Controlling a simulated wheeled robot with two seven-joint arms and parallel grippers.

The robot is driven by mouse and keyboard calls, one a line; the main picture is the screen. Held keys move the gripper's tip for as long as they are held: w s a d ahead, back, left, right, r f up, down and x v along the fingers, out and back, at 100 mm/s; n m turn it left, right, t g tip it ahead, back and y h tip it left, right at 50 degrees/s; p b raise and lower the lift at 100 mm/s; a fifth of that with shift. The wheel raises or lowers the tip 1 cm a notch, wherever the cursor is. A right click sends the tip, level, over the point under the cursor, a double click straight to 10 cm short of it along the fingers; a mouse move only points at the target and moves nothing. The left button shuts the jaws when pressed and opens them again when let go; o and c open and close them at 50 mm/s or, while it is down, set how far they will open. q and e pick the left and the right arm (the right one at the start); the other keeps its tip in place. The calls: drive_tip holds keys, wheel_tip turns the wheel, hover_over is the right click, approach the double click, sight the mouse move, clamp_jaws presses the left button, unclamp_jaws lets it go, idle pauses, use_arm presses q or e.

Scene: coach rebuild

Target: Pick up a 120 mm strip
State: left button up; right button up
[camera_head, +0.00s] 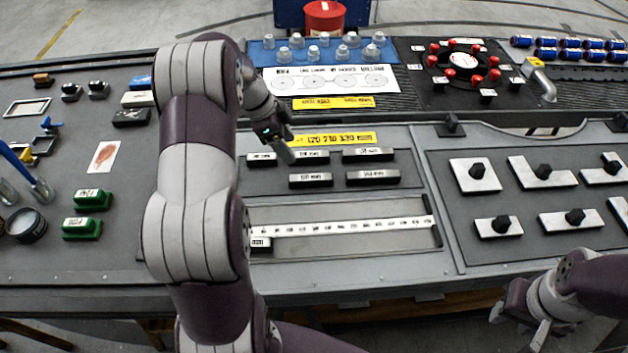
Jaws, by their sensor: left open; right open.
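Several dark strips with white labels lie on a dark tray panel (340,195) in the centre. The back row has a short strip (262,160), a middle strip (312,157) and a longer strip (368,154). The front row has two more, a left strip (311,180) and a right strip (373,177). The labels are too small to read surely. My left gripper (287,155) is open and points down between the short and middle back strips; contact cannot be told. My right gripper (520,322) is open and empty, low at the right, off the bench's front edge.
A yellow label (335,139) stands behind the strips. A white ruler (345,227) lies in a recess in front, with a small labelled block (260,242) at its left end. White plates with black knobs (475,176) fill the right panel. Green blocks (82,228) lie left of my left arm.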

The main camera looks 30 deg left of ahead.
use_arm(q)
drive_tip(key=b, duration=0.1)
approach(310, 177)
drive_tip(key=shift+w+d+f, duration=0.15)
drive_tip(key=shift+d+f, duration=0.15)
drive_tip(key=shift+f, duration=0.35)
drive_tip(key=p+x, duration=0.1)
drive_tip(key=x, duration=0.6)
drive_tip(key=shift+f+p, duration=0.1)
drive_tip(key=shift+p, duration=0.25)
drive_tip(key=shift+w+d+f, duration=0.1)
drive_tip(key=shift+f, duration=0.05)
drive_tip(key=c, duration=0.7)
clamp_jaws()
use_arm(e)
drive_tip(key=shift+w+d+f, duration=0.15)
drive_tip(key=shift+d+f, duration=0.05)
drive_tip(key=shift+f, duration=0.2)
